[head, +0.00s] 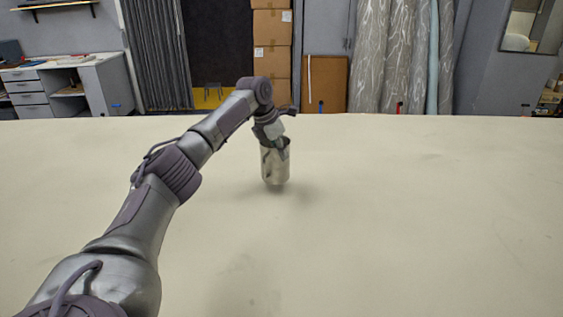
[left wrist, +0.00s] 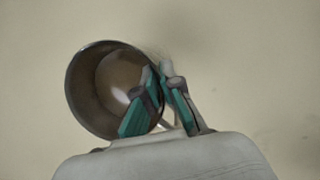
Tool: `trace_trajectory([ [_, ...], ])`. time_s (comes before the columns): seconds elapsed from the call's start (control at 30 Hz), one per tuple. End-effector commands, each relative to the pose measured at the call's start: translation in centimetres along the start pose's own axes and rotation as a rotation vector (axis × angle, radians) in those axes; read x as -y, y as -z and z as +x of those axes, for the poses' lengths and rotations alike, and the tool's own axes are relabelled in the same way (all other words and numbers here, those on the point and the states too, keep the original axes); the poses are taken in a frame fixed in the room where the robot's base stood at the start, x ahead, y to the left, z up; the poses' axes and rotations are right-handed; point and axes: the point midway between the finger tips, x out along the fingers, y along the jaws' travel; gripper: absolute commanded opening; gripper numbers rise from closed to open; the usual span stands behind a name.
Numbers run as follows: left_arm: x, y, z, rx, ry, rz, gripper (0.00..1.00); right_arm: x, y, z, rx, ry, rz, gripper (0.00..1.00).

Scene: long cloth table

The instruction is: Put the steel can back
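The steel can (head: 275,170) is upright over the far middle of the cloth table, its open mouth up. My left gripper (head: 275,137) reaches down to its rim from above. In the left wrist view, the can (left wrist: 88,88) shows its round opening and empty-looking inside. The teal fingers of my left gripper (left wrist: 159,78) are close together at the right side of the rim, one inside and one outside, shut on the can's wall. A soft shadow lies just under the can; whether its base touches the table is hard to tell. My right gripper is not in view.
The cream cloth table (head: 430,220) is otherwise bare, with free room all around the can. Its far edge runs behind my left arm. Beyond it stand cardboard boxes (head: 271,60), curtains and a white desk (head: 75,88), all off the table.

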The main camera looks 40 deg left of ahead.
Motion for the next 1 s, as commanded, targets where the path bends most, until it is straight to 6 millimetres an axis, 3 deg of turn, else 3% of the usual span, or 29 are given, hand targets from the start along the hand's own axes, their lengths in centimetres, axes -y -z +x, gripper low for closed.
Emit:
trace_trajectory([
  [0.27, 0.0, 1.3, 3.2, -0.001, 0.0, 0.001, 0.0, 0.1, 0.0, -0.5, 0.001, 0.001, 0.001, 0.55],
  [0.63, 0.0, 1.4, 3.6, 0.001, 0.001, 0.001, 0.0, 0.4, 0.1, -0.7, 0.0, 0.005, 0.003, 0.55],
  [0.8, 0.0, 1.5, 3.8, -0.001, 0.001, 0.0, 0.3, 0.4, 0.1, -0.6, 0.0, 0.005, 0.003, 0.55],
  [1.0, 0.0, 1.5, 3.8, -0.002, 0.001, 0.0, 0.31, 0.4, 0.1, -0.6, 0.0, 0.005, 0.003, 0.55],
])
